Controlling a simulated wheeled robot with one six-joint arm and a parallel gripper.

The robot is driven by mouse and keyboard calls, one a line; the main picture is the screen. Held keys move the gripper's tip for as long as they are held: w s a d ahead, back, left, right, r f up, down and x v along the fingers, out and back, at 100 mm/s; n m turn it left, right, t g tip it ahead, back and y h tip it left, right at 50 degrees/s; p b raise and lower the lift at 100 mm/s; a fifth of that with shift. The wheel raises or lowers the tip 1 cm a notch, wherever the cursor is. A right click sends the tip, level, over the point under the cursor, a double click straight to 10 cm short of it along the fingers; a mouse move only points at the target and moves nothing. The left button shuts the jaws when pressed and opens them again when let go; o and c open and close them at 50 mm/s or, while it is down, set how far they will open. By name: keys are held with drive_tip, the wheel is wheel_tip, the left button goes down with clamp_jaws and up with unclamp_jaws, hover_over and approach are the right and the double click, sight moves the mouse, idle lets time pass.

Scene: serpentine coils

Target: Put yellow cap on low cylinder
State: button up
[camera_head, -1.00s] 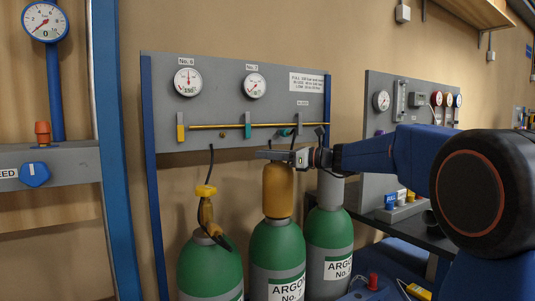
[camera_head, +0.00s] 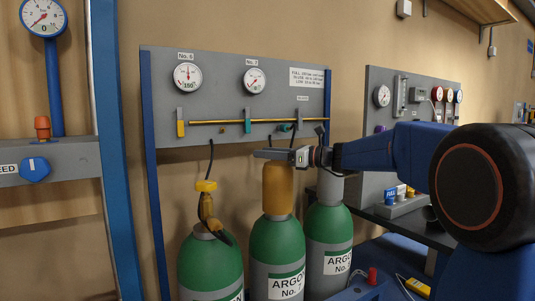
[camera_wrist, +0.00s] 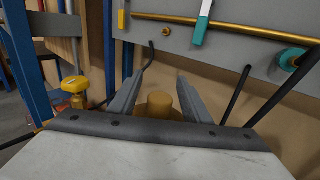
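The yellow cap (camera_head: 278,188) stands upright on top of the middle green argon cylinder (camera_head: 277,243). My gripper (camera_head: 262,154) is level with the cap's top in the head view, its fingers pointing left across it. In the wrist view, the fingers of my gripper (camera_wrist: 165,72) are spread, with the cap (camera_wrist: 158,106) showing between and below them; I see no clear grip on it. The left argon cylinder (camera_head: 210,262) carries a yellow fitting and hose instead of a cap. The right argon cylinder (camera_head: 329,229) has a grey cap (camera_head: 329,188), partly hidden by my arm.
A grey gauge panel (camera_head: 225,85) stands behind the cylinders, with gauges No. 6 (camera_head: 187,76) and No. 7 (camera_head: 254,80). A brass pipe (camera_head: 215,122) runs across it. Dark hoses hang near the gripper. A blue surface with a red object (camera_head: 372,275) lies at right.

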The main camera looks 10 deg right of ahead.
drive_tip(key=v, duration=1.7)
drive_tip(key=s+a+f+n+g+h, duration=0.3)
drive_tip(key=s+a+f+n, duration=0.25)
drive_tip(key=s+f, duration=0.35)
drive_tip(key=s+a+f+n+g+h, duration=0.2)
drive_tip(key=s+a+f+n+h, duration=0.1)
drive_tip(key=s+a+f+n, duration=0.4)
drive_tip(key=s+d+f+n+h, duration=0.4)
drive_tip(key=s+f+n, duration=0.2)
drive_tip(key=s+f, duration=0.3)
drive_tip(key=s+d+f+n+h, duration=0.4)
drive_tip(key=s+f+n, duration=0.2)
drive_tip(key=s+f, duration=0.3)
drive_tip(key=shift+s+d+n+g+h, duration=0.3)
drive_tip(key=shift+s+d+n+g, duration=0.1)
drive_tip(key=shift+s, duration=0.35)
